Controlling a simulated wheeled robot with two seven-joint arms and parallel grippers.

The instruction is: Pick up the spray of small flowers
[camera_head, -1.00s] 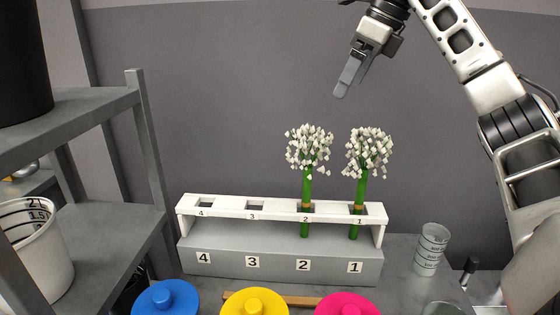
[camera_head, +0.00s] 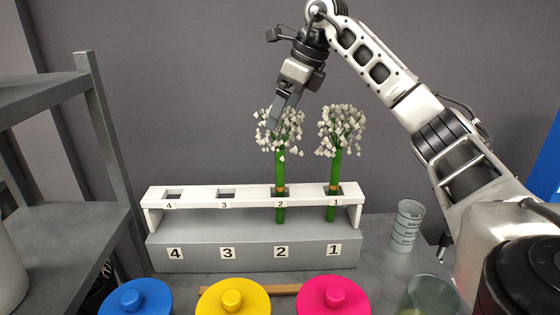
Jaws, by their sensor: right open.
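Two sprays of small white flowers with green stems stand upright in a white rack (camera_head: 248,202) on a grey block with numbered slots. One spray (camera_head: 280,150) is in slot 2 and the other spray (camera_head: 335,155) is in slot 1. Slots 4 and 3 are empty. My right gripper (camera_head: 275,118) is open and points down, its fingertips at the top of the spray in slot 2 in the picture. I cannot tell whether it touches the flowers. My left gripper is not in view.
Blue (camera_head: 135,300), yellow (camera_head: 233,301) and pink (camera_head: 333,299) round lids lie in front of the rack. A clear graduated cup (camera_head: 406,225) stands to its right. A grey shelf (camera_head: 60,215) is at the left.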

